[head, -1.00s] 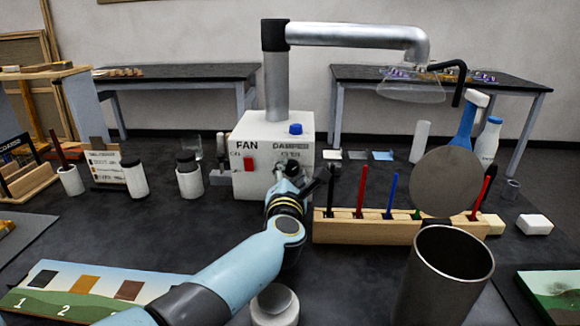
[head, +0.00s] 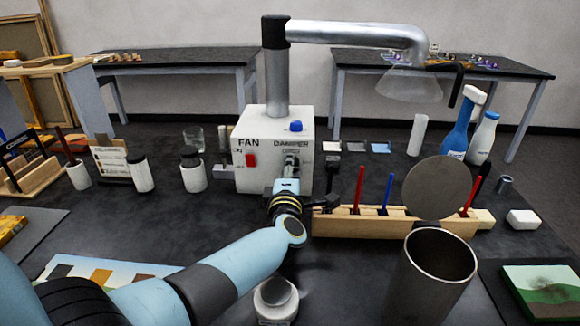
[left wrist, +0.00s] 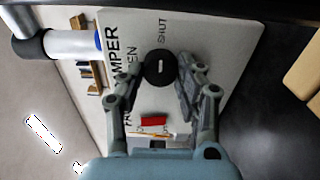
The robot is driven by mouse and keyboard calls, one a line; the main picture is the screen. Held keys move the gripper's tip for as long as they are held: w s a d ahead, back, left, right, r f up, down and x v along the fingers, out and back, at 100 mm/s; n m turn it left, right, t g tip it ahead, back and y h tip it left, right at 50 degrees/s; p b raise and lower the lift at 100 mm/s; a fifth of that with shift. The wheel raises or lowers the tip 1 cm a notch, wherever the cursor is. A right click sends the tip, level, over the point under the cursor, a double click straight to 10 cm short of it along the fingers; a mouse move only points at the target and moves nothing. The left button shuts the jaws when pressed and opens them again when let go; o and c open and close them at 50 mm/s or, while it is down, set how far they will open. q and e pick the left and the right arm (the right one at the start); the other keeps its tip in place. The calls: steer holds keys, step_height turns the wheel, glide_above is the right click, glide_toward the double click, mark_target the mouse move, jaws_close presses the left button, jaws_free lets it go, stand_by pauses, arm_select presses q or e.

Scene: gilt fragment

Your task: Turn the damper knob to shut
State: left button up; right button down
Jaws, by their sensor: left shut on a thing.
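The damper knob (left wrist: 160,66) is a round black knob with a short white mark, on the front of the white fan box (head: 250,120). In the head view my left gripper (head: 290,172) is at the box front under the DAMPER label and largely hides the knob. My right gripper is not in view.
A red switch (head: 251,160) is left of the knob and a blue button (head: 296,126) is on the box top. A wooden pen rack (head: 340,222) stands close to the right of my left gripper. A metal bin (head: 432,275) with a raised round lid stands at front right.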

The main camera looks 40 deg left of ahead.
arm_select(q)
steer(key=shift+f+m, duration=0.1)
steer(key=shift+m, duration=0.2)
steer(key=o, duration=1.1)
steer(key=shift+o, duration=0.2)
steer(key=shift+s+d, duration=0.1)
steer(key=v, duration=1.2)
